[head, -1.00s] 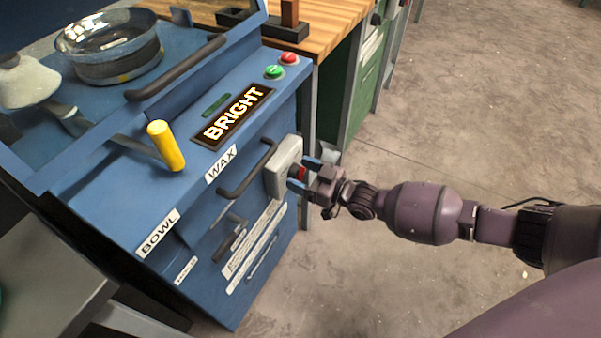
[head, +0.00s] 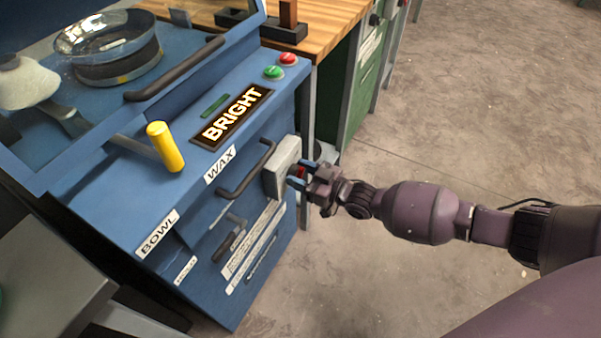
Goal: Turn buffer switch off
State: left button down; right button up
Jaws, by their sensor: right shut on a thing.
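The buffer switch is a grey box (head: 281,168) on the right side of the blue machine, with a red knob (head: 300,171) on its outer face. My left gripper is not in view.
The blue machine (head: 130,205) carries a yellow-handled lever (head: 165,147), a dark drawer handle (head: 247,170), green and red buttons (head: 274,72) and a BRIGHT sign (head: 233,116). A glass bowl (head: 108,45) sits behind its rail. The floor at right is clear.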

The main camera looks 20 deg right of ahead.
jog(key=n+p, duration=0.1)
jog(key=n, duration=0.2)
jog(key=shift+r+n, duration=0.1)
jog(key=shift+n, duration=0.2)
jog(key=n, duration=0.2)
jog(key=shift+a+n, duration=0.1)
jog(key=shift+n, duration=0.3)
jog(key=n, duration=0.2)
jog(key=shift+s+n+p, duration=0.1)
jog(key=shift+n+p, duration=0.3)
jog(key=n, duration=0.6)
jog(key=shift+s+f+n, duration=0.1)
jog(key=shift+f+n, duration=0.2)
jog(key=shift+f, duration=0.05)
jog(key=shift+n, duration=0.6)
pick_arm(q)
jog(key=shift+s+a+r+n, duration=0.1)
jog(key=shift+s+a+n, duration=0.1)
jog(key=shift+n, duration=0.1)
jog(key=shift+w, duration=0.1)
pick_arm(e)
jog(key=shift+n, duration=0.3)
